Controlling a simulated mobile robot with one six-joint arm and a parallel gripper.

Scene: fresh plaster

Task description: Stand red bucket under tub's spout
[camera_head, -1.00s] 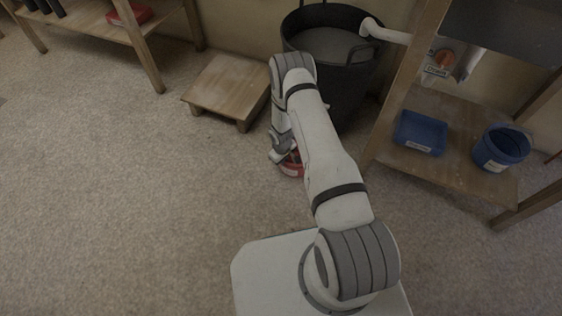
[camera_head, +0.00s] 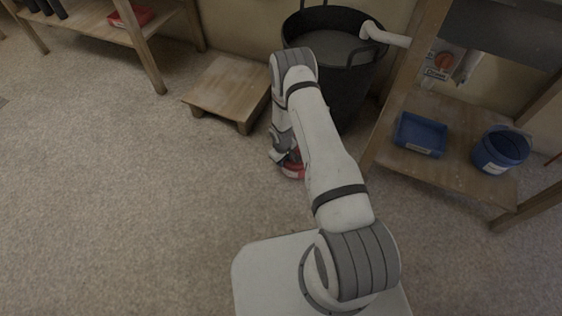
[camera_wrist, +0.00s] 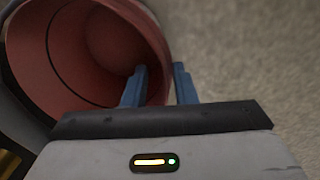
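The red bucket (camera_head: 292,172) stands on the floor in front of the tub, mostly covered by my arm in the head view. In the wrist view its open mouth (camera_wrist: 85,50) fills the upper left, and it looks empty inside. My gripper (camera_wrist: 159,66) is at the bucket's rim, one blue finger inside and one outside. The fingers are apart, with the bucket wall between them and a visible gap. The dark tub (camera_head: 350,85) holds grey material. A white pipe (camera_head: 388,37) reaches over its rim. My arm hides part of the tub's front; I cannot make out a spout there.
A low wooden step (camera_head: 228,88) stands left of the tub. A wooden shelf (camera_head: 450,170) at right holds a blue tray (camera_head: 420,134) and a blue bucket (camera_head: 500,150). A wooden bench (camera_head: 150,55) is at the upper left. The floor at left is clear.

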